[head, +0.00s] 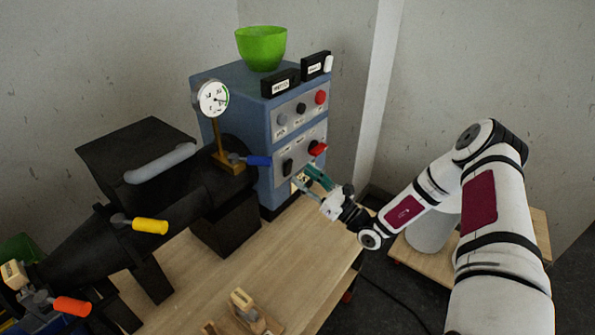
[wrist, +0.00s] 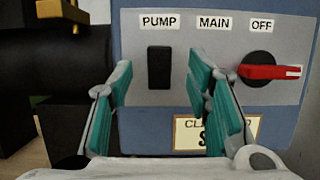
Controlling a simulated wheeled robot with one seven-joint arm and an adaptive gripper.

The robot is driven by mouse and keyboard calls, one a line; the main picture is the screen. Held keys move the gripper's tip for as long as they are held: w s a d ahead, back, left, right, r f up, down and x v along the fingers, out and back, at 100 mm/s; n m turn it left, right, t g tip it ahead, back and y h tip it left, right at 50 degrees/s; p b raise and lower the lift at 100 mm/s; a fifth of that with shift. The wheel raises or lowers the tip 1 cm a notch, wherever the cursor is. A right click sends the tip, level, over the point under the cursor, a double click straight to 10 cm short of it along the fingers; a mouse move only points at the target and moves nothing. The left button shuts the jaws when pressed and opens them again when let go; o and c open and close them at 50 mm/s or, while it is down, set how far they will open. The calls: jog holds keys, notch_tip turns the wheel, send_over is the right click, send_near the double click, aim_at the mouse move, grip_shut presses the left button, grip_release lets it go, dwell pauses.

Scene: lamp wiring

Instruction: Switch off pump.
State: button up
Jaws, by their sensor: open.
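The blue control box (head: 232,95) stands on the bench. Its lower panel carries a black rocker switch (wrist: 159,67) under the PUMP label (wrist: 160,22); the switch also shows in the head view (head: 288,167). I cannot tell which side of the rocker is pressed. My gripper (wrist: 160,70) is open and empty in front of this panel, its teal fingers on either side of the switch in the wrist view. In the head view my gripper (head: 305,176) is close to the lower panel; contact cannot be told.
A red rotary handle (wrist: 270,72) lies horizontal beside the right finger, below the MAIN label (wrist: 214,22) and OFF label (wrist: 262,24). The upper panel has a red button (head: 320,97). Black machinery with a gauge (head: 213,98) and blue lever (head: 258,161) stands left. The near bench is partly clear.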

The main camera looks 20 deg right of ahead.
jog(key=v, duration=0.8)
jog(key=shift+a, duration=0.1)
jog(key=s+a+r+n+g+p, duration=0.2)
jog(key=s+a+r+n+g, duration=1.25)
jog(key=r+n+g, duration=0.35)
jog(key=s+d+r+n+t+h, duration=0.1)
jog(key=s+d+r+n+h, duration=0.2)
jog(key=s, duration=0.3)
jog(key=s+d+r+n+t+h+p, duration=0.1)
jog(key=s+d+r+n+t+h, duration=0.1)
jog(key=s+d+r+n+h, duration=0.1)
jog(key=s+d+r+n+t+h+p, duration=0.1)
jog(key=s+d+r+n+h, duration=0.2)
jog(key=s+r+h, duration=0.4)
jog(key=s+n, duration=0.1)
jog(key=s, duration=0.3)
jog(key=shift+s+d+r+n+t, duration=0.2)
jog(key=shift+r+n+t, duration=0.1)
jog(key=shift+t, duration=0.1)
